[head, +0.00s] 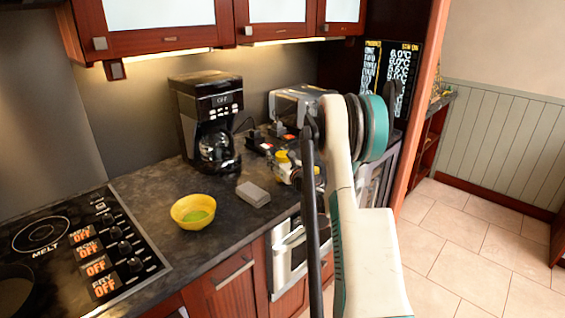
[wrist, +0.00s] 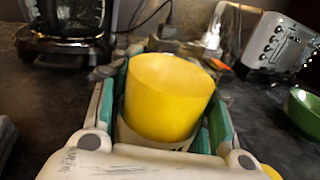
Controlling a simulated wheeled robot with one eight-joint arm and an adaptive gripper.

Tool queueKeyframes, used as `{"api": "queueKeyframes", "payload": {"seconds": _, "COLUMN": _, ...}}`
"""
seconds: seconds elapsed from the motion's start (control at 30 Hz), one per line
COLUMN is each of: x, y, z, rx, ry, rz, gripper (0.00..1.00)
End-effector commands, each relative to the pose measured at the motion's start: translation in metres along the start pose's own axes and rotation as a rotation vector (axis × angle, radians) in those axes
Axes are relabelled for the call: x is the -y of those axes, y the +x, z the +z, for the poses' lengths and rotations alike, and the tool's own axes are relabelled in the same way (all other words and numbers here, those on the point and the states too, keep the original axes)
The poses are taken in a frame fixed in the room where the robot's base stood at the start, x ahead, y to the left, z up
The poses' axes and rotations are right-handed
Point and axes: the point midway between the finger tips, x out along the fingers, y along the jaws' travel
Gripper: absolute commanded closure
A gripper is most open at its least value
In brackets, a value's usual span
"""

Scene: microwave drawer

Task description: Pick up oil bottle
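A yellow cylinder with a flat, lighter top (wrist: 168,98), apparently the oil bottle, fills the middle of the wrist view. A pale band shows at its base. My gripper (wrist: 168,112) has its teal-edged fingers on either side of it; whether they press on it I cannot tell. In the head view, my gripper (head: 291,172) is low over the counter at the end of my arm, with a small yellow part (head: 283,157) showing by it. The bottle's lower part is hidden.
A coffee maker (head: 207,122) stands behind left, a toaster (head: 290,103) behind right. A yellow bowl (head: 193,210) and a grey block (head: 253,194) lie left on the counter. A green bowl (wrist: 304,112) is at right in the wrist view. The stove (head: 80,250) is far left.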

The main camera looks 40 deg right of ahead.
Motion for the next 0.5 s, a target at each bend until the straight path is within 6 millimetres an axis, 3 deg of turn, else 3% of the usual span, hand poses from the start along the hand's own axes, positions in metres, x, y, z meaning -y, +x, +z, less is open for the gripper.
{"api": "queueKeyframes", "payload": {"seconds": 0.5, "x": 0.0001, "y": -0.0002, "z": -0.0002, "rx": 0.0, "ry": 0.0, "rz": 0.0, "gripper": 0.96}}
